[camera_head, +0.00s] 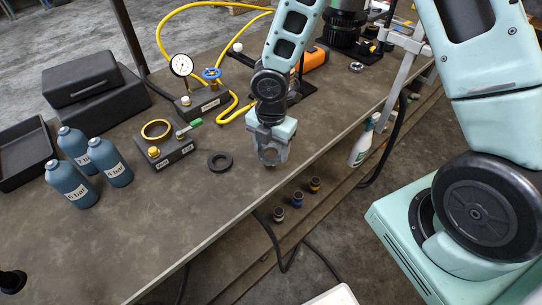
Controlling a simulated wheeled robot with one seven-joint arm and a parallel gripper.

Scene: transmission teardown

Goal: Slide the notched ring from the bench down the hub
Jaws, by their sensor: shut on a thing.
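My gripper (271,157) is low over the bench near its front edge, pointing down. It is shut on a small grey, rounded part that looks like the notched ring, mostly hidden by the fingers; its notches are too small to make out. A flat black ring (220,161) lies on the bench to the left of the gripper, apart from it. A small silvery ring-shaped part (357,67) lies further back on the right. A dark stepped cylindrical assembly (344,22) stands at the back right, partly behind my arm; I cannot tell the hub on it.
Three blue-grey bottles (67,184) stand at the left by a black tray (24,152) and black cases (90,92). The front left bench is clear.

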